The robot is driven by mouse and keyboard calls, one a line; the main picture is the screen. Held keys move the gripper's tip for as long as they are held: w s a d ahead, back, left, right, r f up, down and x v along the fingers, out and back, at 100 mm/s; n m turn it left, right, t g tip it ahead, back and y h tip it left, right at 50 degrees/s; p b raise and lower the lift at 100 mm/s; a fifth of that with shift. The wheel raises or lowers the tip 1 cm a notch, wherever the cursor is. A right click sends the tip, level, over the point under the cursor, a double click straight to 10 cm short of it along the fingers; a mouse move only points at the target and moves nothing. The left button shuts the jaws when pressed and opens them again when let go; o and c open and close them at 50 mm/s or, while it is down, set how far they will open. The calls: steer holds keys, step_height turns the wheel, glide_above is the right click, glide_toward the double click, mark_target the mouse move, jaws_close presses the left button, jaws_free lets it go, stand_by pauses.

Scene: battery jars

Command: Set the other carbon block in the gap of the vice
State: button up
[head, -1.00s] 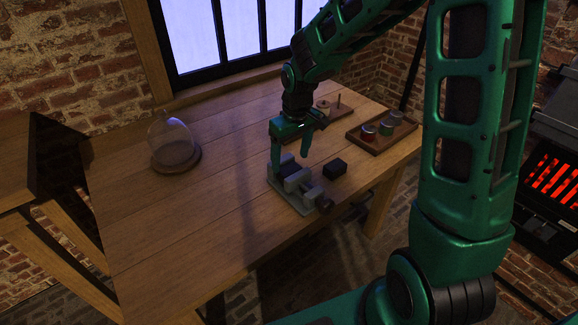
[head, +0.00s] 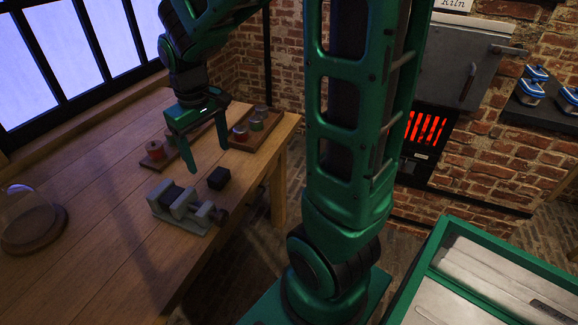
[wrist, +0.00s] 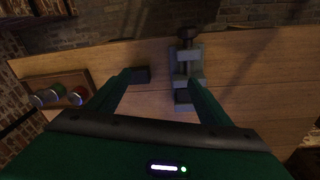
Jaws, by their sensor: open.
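A black carbon block (head: 218,178) lies on the wooden table, just right of the grey vice (head: 202,216). In the wrist view the block (wrist: 141,75) is close to the left fingertip, and the vice (wrist: 190,70) is by the right one. A dark shape (head: 172,193) sits between the vice's jaws; it looks like a block, but I cannot be sure. My gripper (head: 207,160) is open and empty, above the table behind the vice and block. Its fingers (wrist: 158,78) partly hide the vice in the wrist view.
A wooden tray (head: 262,138) with several coloured jars stands at the back right. A glass dome on a round base (head: 38,235) is at the left. The table's front edge is close to the vice.

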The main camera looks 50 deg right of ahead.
steer(key=s+d+m, duration=0.3)
steer(key=s+d, duration=0.1)
steer(key=s, duration=0.7)
steer(key=s+d+r+m+g+y, duration=0.1)
steer(key=s+d+m, duration=0.3)
steer(key=s, duration=0.7)
steer(key=shift+d+r, duration=0.2)
steer(key=shift+r, duration=0.05)
steer(key=shift+s, duration=0.1)
